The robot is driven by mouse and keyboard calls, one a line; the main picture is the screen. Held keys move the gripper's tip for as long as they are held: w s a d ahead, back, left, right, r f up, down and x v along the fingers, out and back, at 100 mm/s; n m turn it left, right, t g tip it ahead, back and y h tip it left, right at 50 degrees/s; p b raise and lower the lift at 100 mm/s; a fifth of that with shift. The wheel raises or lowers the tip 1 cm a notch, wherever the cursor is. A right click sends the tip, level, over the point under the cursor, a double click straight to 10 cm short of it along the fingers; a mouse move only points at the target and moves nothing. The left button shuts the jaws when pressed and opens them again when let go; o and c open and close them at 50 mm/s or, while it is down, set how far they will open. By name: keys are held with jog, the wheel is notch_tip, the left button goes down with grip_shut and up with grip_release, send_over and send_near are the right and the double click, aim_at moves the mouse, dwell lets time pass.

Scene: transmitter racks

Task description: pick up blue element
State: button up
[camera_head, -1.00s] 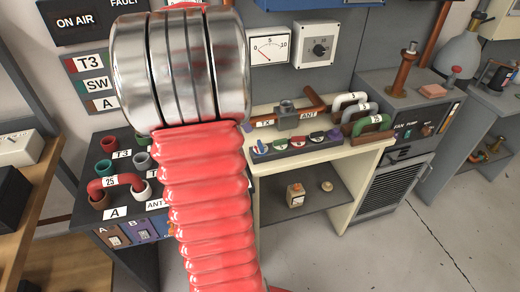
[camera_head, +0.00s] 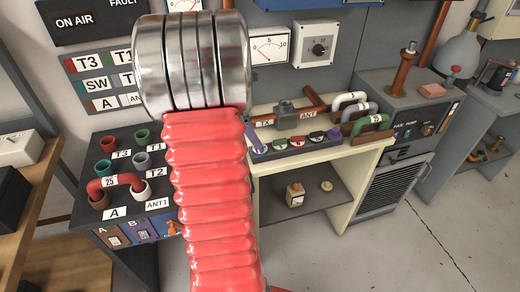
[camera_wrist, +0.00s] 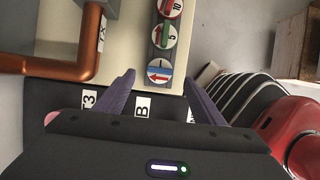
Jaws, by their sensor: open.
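A narrow grey strip (camera_wrist: 162,50) holding small round coloured elements runs down the wrist view. The nearest element, with a blue and red face (camera_wrist: 159,72), lies in line between the fingertips of my open, empty gripper (camera_wrist: 159,82). A green element (camera_wrist: 164,36) and a red one (camera_wrist: 171,8) are farther up the strip. In the head view, the same strip (camera_head: 297,144) lies on the cream bench, with a blue element (camera_head: 260,147) at its left end. My red arm hides most of my gripper there; I cannot tell if it touches anything.
A copper pipe labelled TX (camera_wrist: 85,50) runs close to my left finger. A dark patch panel with a red U-link (camera_head: 115,183) is at the left. The lower shelf holds a small box (camera_head: 295,194).

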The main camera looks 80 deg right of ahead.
jog(key=shift+x, duration=2.6)
jog(key=shift+w, duration=0.1)
jog(key=shift+c, duration=0.4)
jog(key=c, duration=1.2)
jog(key=shift+r, duration=0.15)
notch_tip(320, 180, up, 10)
jog(key=shift+f, duration=0.1)
